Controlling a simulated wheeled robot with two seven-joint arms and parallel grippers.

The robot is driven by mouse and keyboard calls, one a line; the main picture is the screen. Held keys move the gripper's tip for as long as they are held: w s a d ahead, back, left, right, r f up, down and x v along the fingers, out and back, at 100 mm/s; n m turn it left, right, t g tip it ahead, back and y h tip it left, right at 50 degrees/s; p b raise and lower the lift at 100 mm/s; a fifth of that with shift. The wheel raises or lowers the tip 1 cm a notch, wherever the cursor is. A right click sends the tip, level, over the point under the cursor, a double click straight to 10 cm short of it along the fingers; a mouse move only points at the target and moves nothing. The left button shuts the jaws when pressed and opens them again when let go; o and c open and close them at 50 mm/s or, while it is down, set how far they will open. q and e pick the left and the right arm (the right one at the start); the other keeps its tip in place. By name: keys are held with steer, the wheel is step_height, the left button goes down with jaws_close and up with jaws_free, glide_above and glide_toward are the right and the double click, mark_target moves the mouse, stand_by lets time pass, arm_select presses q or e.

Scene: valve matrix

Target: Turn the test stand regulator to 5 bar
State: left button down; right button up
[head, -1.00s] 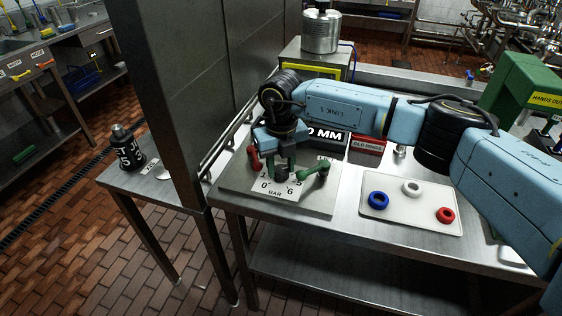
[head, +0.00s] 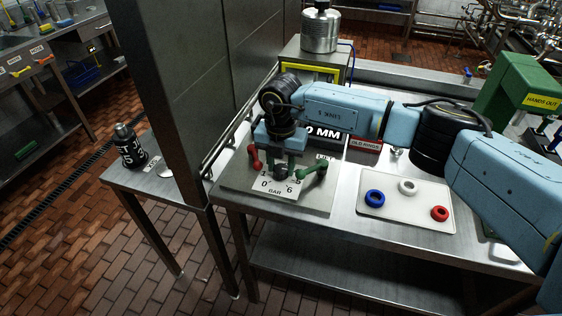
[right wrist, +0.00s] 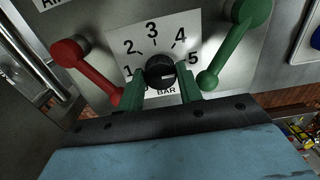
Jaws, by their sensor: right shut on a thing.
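The test stand regulator is a black round knob (right wrist: 160,70) on a white dial plate (right wrist: 152,40) marked up to 6 BAR. My right gripper (right wrist: 160,88) is shut on the knob, one green finger on each side. A white pointer mark on the knob face points to the right in the right wrist view, roughly toward the 5 side. I cannot read its exact setting. The right finger hides the 6. In the head view my right gripper (head: 281,165) is over the dial plate (head: 272,188). My left gripper is not in view.
A red-handled lever (right wrist: 88,68) and a green-handled lever (right wrist: 233,45) flank the dial closely. A white tray (head: 400,218) with blue, white and red rings lies to the right. A steel partition (head: 180,90) stands left of the bench.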

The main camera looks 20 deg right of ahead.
steer(key=shift+w+r, duration=0.1)
stand_by(0.3)
steer(key=o, duration=1)
